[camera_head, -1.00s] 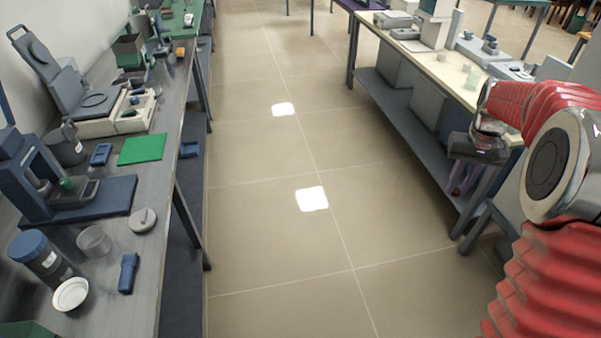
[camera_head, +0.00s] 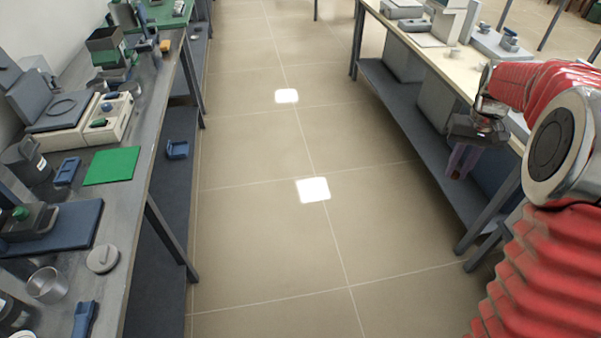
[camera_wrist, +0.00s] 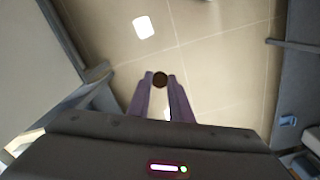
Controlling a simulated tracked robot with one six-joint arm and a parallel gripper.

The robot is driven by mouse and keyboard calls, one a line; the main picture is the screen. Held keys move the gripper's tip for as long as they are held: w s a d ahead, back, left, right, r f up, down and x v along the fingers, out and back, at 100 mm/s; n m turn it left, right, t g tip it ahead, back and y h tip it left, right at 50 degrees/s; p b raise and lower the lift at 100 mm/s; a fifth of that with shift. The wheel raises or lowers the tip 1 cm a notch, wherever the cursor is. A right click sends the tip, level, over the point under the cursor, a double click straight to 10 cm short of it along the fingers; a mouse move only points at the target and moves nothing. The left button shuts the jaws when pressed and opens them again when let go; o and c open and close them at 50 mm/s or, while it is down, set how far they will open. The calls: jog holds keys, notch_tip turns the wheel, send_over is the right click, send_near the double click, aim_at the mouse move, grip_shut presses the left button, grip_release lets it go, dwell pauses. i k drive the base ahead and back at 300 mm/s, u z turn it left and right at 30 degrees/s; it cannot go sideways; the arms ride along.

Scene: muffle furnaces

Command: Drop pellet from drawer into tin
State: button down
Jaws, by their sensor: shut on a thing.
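My gripper (camera_head: 459,168) hangs over the floor by the right bench in the head view, its purple fingers pointing down. In the wrist view my gripper (camera_wrist: 160,79) is shut on a small dark round thing, which looks like the pellet (camera_wrist: 160,80), held between the fingertips. The pellet cannot be made out in the head view. An open metal cup, possibly the tin (camera_head: 47,285), stands on the left bench near the bottom left. I cannot tell which thing is the drawer.
The left bench (camera_head: 128,220) holds a green mat (camera_head: 111,166), a blue block (camera_head: 67,170), a grey round lid (camera_head: 102,259) and a balance (camera_head: 95,125). The right bench (camera_head: 440,60) has equipment on top. The tiled aisle (camera_head: 250,225) between them is clear.

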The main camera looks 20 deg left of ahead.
aim_at(59, 284)
jog(key=u, duration=0.05)
jog(key=i, duration=1)
jog(key=z, duration=1.7)
jog(key=i, duration=0.15)
jog(key=u, duration=3.6)
jog(key=i, duration=0.3)
jog(key=u, duration=1.9)
